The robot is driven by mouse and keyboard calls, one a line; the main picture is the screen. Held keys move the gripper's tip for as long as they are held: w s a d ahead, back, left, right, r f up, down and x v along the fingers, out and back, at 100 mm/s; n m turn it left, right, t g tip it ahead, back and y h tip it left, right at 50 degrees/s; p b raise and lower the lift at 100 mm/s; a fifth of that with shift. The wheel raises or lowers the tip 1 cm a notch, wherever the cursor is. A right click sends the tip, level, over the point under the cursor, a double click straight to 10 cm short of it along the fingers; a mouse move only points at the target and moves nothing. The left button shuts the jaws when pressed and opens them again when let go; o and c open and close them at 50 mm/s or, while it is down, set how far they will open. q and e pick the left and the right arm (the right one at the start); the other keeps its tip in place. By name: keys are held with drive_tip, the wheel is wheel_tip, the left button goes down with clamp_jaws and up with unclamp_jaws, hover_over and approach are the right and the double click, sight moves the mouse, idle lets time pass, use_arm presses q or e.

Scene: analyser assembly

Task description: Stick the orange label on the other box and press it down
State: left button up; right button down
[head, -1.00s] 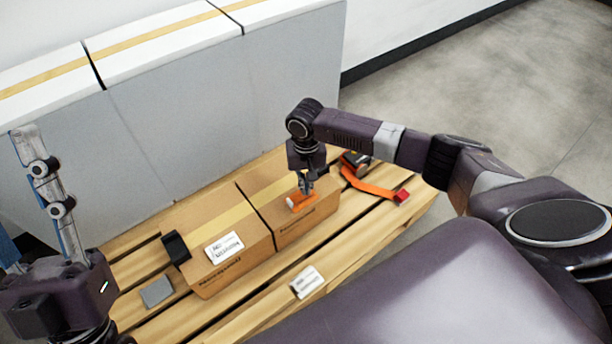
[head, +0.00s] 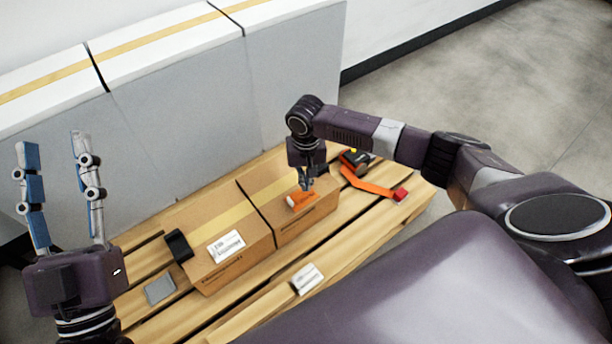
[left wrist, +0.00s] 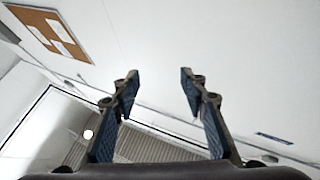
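The orange label (head: 303,200) lies on top of the right-hand cardboard box (head: 308,222), near its front edge. My right gripper (head: 306,186) is directly above the label, fingers pointing down at it. Its fingers look close together; whether they touch the label or hold anything is too small to tell. The left-hand cardboard box (head: 236,262) stands beside it and bears a white label (head: 226,246). My left gripper (head: 54,150) is raised at the far left with fingers spread upward, open and empty. Its open fingers also show in the left wrist view (left wrist: 160,82).
Both boxes stand on a wooden pallet (head: 262,297). A black item (head: 178,246), a grey pad (head: 160,289) and a white label block (head: 307,279) lie around them. An orange strap with a tool (head: 366,181) lies right. Large wrapped boxes (head: 180,130) stand behind.

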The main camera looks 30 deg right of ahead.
drive_tip(key=shift+r+p, duration=0.35)
drive_tip(key=shift+p, duration=0.05)
drive_tip(key=shift+r+p, duration=0.35)
drive_tip(key=shift+p, duration=0.05)
drive_tip(key=shift+r+p, duration=0.3)
drive_tip(key=shift+p, duration=0.1)
use_arm(q)
wheel_tip(320, 180, down, 16)
drive_tip(key=w+a+g+y, duration=0.1)
drive_tip(key=w+g+y, duration=0.1)
drive_tip(key=g, duration=0.6)
drive_tip(key=shift+w+a+y+p, duration=0.15)
drive_tip(key=shift+w+y+p, duration=0.2)
drive_tip(key=shift+y, duration=0.05)
use_arm(e)
drive_tip(key=shift+r, duration=0.25)
